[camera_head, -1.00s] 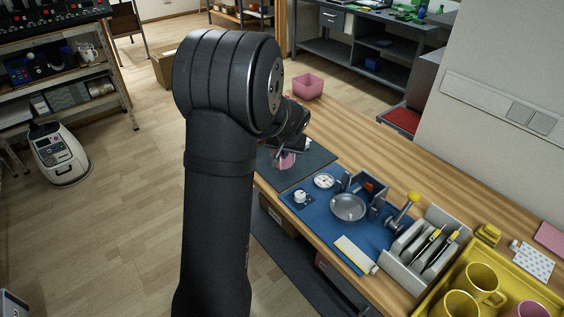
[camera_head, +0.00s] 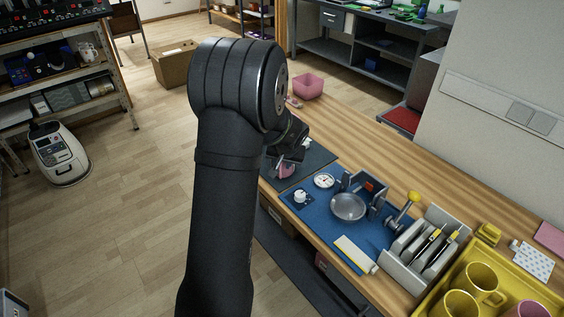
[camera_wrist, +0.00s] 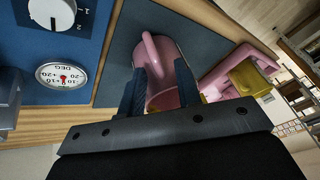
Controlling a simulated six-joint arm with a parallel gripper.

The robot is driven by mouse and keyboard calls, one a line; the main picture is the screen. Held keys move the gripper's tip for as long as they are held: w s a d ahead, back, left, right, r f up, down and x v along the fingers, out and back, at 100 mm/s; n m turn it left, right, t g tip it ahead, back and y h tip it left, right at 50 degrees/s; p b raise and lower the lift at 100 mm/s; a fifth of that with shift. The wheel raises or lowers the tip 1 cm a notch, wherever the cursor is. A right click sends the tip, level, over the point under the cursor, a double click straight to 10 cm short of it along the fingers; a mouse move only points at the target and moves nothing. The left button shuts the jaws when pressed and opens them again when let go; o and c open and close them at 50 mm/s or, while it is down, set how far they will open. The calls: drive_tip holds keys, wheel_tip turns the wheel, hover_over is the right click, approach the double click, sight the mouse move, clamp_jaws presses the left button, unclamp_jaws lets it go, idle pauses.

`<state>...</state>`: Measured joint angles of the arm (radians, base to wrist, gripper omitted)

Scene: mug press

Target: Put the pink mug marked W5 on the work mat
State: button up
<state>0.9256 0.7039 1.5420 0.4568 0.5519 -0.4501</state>
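The pink mug (camera_wrist: 165,99) shows in the wrist view between the two dark fingers of my gripper (camera_wrist: 160,88), with its handle pointing up the picture. The fingers look closed on it, one on each side. No W5 mark is readable. In the head view the pink mug (camera_head: 287,171) is small, just below my gripper (camera_head: 290,158) and over the dark grey work mat (camera_head: 316,161). The work mat (camera_wrist: 117,55) also lies behind the mug in the wrist view. I cannot tell whether the mug touches the mat.
A pink bin (camera_head: 308,87) stands at the table's far end. Right of the mat, a blue panel (camera_head: 318,208) carries a dial, a gauge and a round metal plate. A grey rack (camera_head: 425,250) and a yellow tray (camera_head: 425,306) with mugs stand nearer.

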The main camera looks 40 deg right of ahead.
drive_tip(key=v, duration=1.2)
drive_tip(key=shift+r, duration=0.1)
drive_tip(key=x, duration=1.2)
drive_tip(key=shift+r, duration=1.4)
